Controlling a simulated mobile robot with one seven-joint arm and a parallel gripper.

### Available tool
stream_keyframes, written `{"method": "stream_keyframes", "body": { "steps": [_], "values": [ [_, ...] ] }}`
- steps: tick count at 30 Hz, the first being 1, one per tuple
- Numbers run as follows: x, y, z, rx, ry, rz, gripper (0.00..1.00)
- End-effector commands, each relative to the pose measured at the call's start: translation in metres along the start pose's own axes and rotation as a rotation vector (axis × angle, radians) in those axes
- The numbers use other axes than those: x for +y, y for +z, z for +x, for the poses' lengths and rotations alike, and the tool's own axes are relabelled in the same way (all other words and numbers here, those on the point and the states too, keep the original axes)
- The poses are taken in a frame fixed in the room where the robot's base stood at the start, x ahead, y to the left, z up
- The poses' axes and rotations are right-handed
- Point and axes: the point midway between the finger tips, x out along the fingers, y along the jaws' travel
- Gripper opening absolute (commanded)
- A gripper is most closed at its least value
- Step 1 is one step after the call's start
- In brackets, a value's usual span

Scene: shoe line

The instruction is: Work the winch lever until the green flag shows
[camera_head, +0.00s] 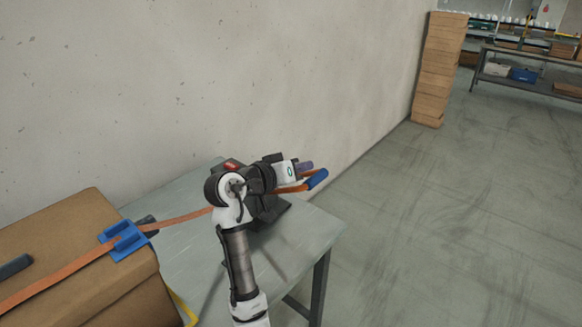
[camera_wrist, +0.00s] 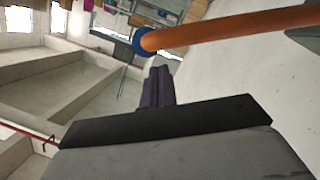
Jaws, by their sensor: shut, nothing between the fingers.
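The winch stands on the grey table, mostly hidden behind my arm; its dark base (camera_head: 272,214) shows below. Its orange lever with a blue grip (camera_head: 317,180) sticks out to the right. In the wrist view, the orange lever shaft (camera_wrist: 225,27) runs across the top, with its blue end (camera_wrist: 142,41) at the left. My gripper (camera_head: 306,166) is shut and empty, just beside the lever near the blue grip. Its dark fingers (camera_wrist: 158,85) lie just below the shaft in the wrist view; I cannot tell if they touch. A small red patch (camera_head: 232,166) shows behind my arm. No green flag shows.
An orange strap (camera_head: 182,218) runs from the winch over a cardboard box (camera_head: 95,225) with a blue corner piece (camera_head: 124,240). A wall (camera_head: 250,80) stands close behind the table (camera_head: 310,238). The floor to the right is clear. Stacked boxes (camera_head: 440,70) stand farther back.

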Motion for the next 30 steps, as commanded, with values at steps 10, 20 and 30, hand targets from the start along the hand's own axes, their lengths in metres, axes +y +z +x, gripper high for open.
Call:
{"method": "stream_keyframes", "body": {
  "steps": [10, 20, 30],
  "values": [
    [0.001, 0.01, 0.002, 0.001, 0.0, 0.0, 0.0],
    [0.0, 0.015, 0.003, 0.001, -0.004, 0.016, 0.0],
    [-0.003, 0.056, 0.013, 0.001, -0.062, 0.252, 0.0]
  ]
}}
